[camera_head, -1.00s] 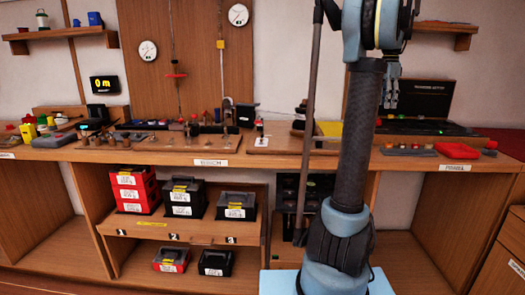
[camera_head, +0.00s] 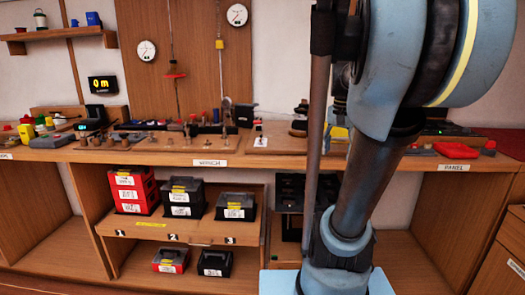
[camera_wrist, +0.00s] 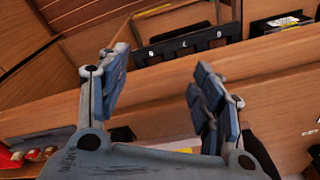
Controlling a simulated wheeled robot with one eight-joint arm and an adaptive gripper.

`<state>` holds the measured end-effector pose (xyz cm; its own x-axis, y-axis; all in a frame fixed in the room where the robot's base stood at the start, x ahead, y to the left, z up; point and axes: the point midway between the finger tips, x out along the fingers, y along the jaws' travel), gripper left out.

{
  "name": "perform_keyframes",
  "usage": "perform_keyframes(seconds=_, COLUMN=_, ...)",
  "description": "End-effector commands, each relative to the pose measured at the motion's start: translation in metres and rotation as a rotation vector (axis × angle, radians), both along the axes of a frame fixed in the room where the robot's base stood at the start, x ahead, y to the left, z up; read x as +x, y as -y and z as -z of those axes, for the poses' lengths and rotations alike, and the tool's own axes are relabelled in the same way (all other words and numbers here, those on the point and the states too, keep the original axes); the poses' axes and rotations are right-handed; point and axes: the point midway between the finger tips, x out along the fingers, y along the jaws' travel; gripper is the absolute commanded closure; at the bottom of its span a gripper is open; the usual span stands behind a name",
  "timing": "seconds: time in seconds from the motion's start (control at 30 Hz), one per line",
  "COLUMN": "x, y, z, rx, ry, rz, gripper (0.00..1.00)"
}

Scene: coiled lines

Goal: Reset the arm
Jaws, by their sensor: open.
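My gripper (camera_wrist: 158,70) is open in the wrist view. Its two blue-grey fingers stand apart, and I see nothing held between them. The wooden bench and shelf parts show beyond the fingers, tilted in the view. In the head view my arm stands at the right of centre, with its upper part large and close to the camera. My gripper is mostly hidden behind the arm there, so its place over the bench is hard to tell.
The long bench (camera_head: 210,155) carries tools and small parts. Black cases (camera_head: 235,206) and red cases (camera_head: 147,190) stand on the shelves below. A red item (camera_head: 457,150) lies at the bench's right. The lower left bay looks empty.

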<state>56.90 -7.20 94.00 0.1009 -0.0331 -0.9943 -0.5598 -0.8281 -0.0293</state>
Motion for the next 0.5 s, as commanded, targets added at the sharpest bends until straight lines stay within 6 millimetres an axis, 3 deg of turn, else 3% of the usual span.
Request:
perform_keyframes(seconds=0.2, x=-0.053, y=-0.034, z=0.058, rx=-0.019, ry=0.027, rz=-0.221, gripper=0.40)
perform_keyframes(seconds=0.5, x=-0.114, y=-0.063, z=0.140, rx=-0.048, ry=0.065, rz=-0.499, gripper=0.40)
